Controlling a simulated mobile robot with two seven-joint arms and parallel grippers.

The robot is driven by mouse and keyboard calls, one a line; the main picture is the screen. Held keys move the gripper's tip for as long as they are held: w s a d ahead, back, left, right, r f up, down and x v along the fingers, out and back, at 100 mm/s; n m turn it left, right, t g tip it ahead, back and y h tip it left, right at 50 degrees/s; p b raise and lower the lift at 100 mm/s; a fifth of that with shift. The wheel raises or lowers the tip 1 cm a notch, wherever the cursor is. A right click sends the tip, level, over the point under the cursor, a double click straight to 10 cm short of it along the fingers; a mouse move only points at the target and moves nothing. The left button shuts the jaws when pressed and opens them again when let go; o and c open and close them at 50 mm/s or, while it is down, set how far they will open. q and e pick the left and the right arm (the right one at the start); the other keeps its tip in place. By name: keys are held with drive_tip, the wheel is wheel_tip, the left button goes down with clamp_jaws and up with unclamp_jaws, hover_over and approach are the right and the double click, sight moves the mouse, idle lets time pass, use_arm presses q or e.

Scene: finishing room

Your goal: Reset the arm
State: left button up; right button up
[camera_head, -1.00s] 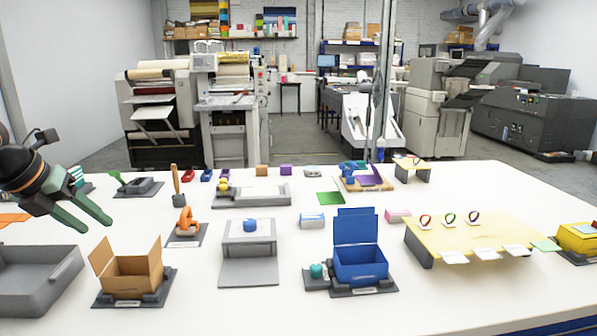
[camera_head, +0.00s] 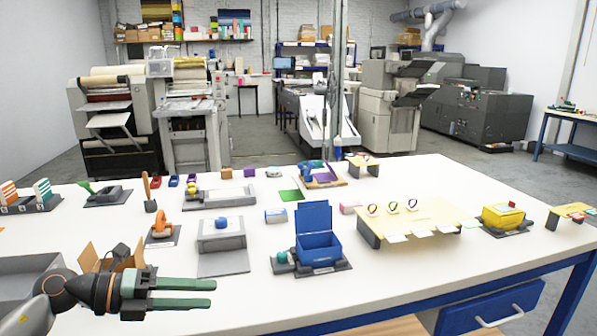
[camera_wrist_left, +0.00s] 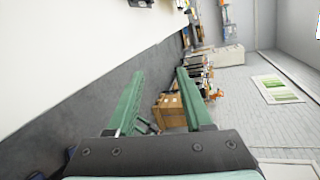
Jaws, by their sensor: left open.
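My left gripper (camera_head: 185,293) has green fingers and is in the lower left of the head view, pointing right. It is open and empty, in front of the open cardboard box (camera_head: 88,257), which it partly hides. In the left wrist view its two green fingers (camera_wrist_left: 160,100) are spread apart with nothing between them. Beyond them that view shows floor, a distant cardboard carton and a wall, turned sideways. My right gripper is not in view.
The white table (camera_head: 250,300) holds a blue open box (camera_head: 318,247), a grey tray (camera_head: 28,275), a grey stand (camera_head: 222,262), a yellow board (camera_head: 415,217) with several rings and a yellow box (camera_head: 502,216). The table's front right edge is clear. Large machines stand behind.

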use_arm(q)
drive_tip(key=s+d+n+t+h+p, duration=0.1)
drive_tip(key=d+n+t+h+p, duration=0.15)
drive_tip(key=d+n, duration=0.25)
drive_tip(key=s+a+f+n+t+y+p, duration=0.2)
drive_tip(key=s+f+n+t+y, duration=0.15)
drive_tip(key=f+n+y, duration=0.45)
drive_tip(key=s+a+f+n+t+y+p, duration=0.1)
drive_tip(key=s+f+n+t+y, duration=0.25)
drive_tip(key=f+n, duration=0.85)
drive_tip(key=s+d+f+n+g+y+p, duration=0.1)
drive_tip(key=s+f+n+g, duration=0.5)
drive_tip(key=s, duration=0.6)
drive_tip(key=shift+s+d+f+n+y, duration=0.25)
drive_tip(key=shift+s+f+n+y, duration=0.05)
drive_tip(key=shift+f+y, duration=0.25)
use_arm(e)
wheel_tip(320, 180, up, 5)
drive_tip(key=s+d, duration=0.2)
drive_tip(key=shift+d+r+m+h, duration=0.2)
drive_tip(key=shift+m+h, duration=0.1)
